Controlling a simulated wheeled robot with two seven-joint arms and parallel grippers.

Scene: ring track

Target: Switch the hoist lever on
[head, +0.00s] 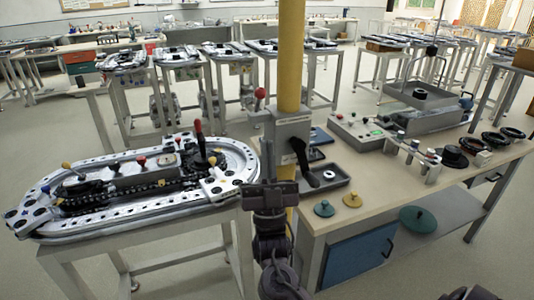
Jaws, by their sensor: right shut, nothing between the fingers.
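A grey switch box (293,128) is fixed to the yellow post (291,55). A black-handled lever (306,165) on its front hangs down, tilted slightly right. A thin rod with a red knob (260,93) stands up at the left of the box. The label is too small to read, so I cannot tell for sure which one is the hoist lever. My right gripper (270,188) is in front of the post, below and left of the black lever. It is shut and empty, and looks apart from the lever. My left gripper is out of view.
An oval ring track (75,225) with small coloured-knob levers stands on a table at left. A workbench (400,185) at right carries a tray (322,180), a control panel (362,130) and several discs. Floor shows between the tables.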

